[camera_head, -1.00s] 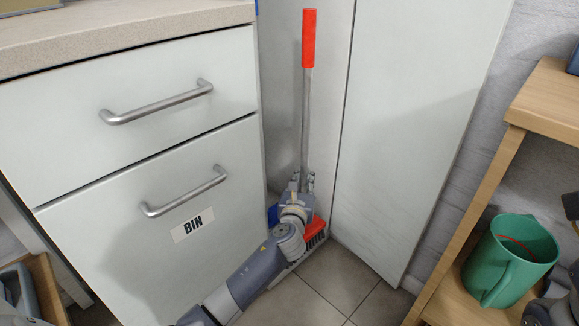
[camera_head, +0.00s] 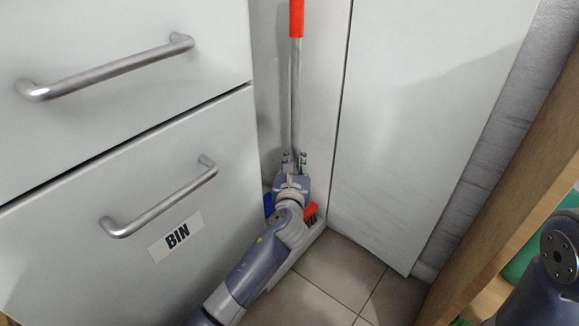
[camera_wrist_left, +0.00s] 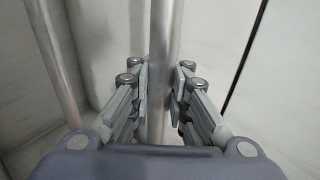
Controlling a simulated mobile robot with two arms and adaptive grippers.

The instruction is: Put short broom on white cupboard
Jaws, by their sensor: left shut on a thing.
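The short broom (camera_head: 295,85) stands upright in the corner, with a red grip on top, a grey metal handle and red bristles (camera_head: 311,215) low down. My left gripper (camera_head: 294,160) is shut around the lower handle. In the left wrist view the handle (camera_wrist_left: 165,35) runs between the fingers of my left gripper (camera_wrist_left: 160,90). My left arm hides part of the broom head. A white cupboard front (camera_head: 120,130) with drawers, metal handles and a BIN label is at left; its top is out of view. My right gripper is not in view.
A tall white panel (camera_head: 420,120) stands right of the broom. A blue thing (camera_head: 268,204) is beside the gripper. The wrist view shows a second grey pole (camera_wrist_left: 50,60) at left. A wooden shelf (camera_head: 530,170) with part of a green container is at right. Tiled floor (camera_head: 335,275) is clear.

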